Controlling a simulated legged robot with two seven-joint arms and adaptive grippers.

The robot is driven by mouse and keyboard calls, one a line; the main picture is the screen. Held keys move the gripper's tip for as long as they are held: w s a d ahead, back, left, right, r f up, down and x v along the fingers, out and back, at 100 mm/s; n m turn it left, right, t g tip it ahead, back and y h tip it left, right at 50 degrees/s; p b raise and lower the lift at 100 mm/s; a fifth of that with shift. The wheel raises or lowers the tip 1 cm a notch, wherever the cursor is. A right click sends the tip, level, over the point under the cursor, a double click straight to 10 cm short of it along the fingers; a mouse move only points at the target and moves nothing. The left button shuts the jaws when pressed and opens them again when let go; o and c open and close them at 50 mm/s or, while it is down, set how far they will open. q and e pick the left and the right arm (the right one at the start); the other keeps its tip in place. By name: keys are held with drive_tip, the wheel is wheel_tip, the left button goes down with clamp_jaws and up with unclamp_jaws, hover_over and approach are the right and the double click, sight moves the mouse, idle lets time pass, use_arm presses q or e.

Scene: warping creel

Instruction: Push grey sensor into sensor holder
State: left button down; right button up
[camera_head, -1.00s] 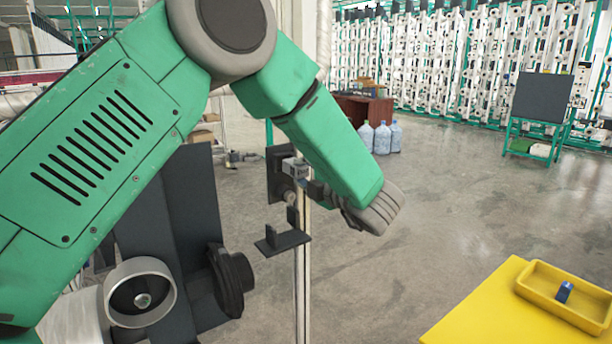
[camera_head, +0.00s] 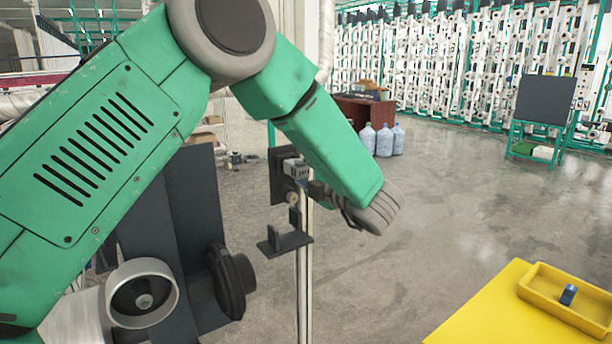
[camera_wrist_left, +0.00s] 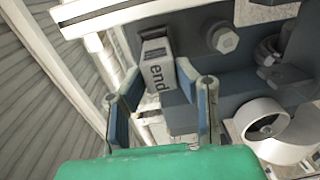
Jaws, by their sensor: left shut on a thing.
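The grey sensor (camera_head: 296,168) is a small box at the dark sensor holder (camera_head: 279,180) on the upright post. In the left wrist view the sensor (camera_wrist_left: 158,72) carries the letters "end" and sits between the fingers of my left gripper (camera_wrist_left: 160,95). My left gripper (camera_head: 310,186) is shut on the sensor, mostly hidden by my green wrist in the head view. I cannot tell how deep the sensor sits in the holder. My right gripper is not in view.
A dark bracket (camera_head: 285,242) sticks out below the holder. A yellow table (camera_head: 478,312) with a yellow tray (camera_head: 545,298) holding a small blue object (camera_head: 568,294) stands at lower right. Water bottles (camera_head: 384,140) stand behind. The grey floor between is clear.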

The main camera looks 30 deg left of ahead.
sight(303, 172)
use_arm(q)
drive_tip(key=shift+w+a, duration=0.2)
drive_tip(key=shift+a, duration=0.2)
drive_tip(key=shift+w+a, duration=0.2)
drive_tip(key=shift+a, duration=0.4)
idle(0.5)
drive_tip(key=c, duration=0.9)
unclamp_jaws()
drive_tip(key=shift+b+v, duration=0.6)
drive_tip(key=shift+v, duration=2.9)
drive_tip(key=v, duration=1.2)
drive_tip(key=shift+f, duration=0.15)
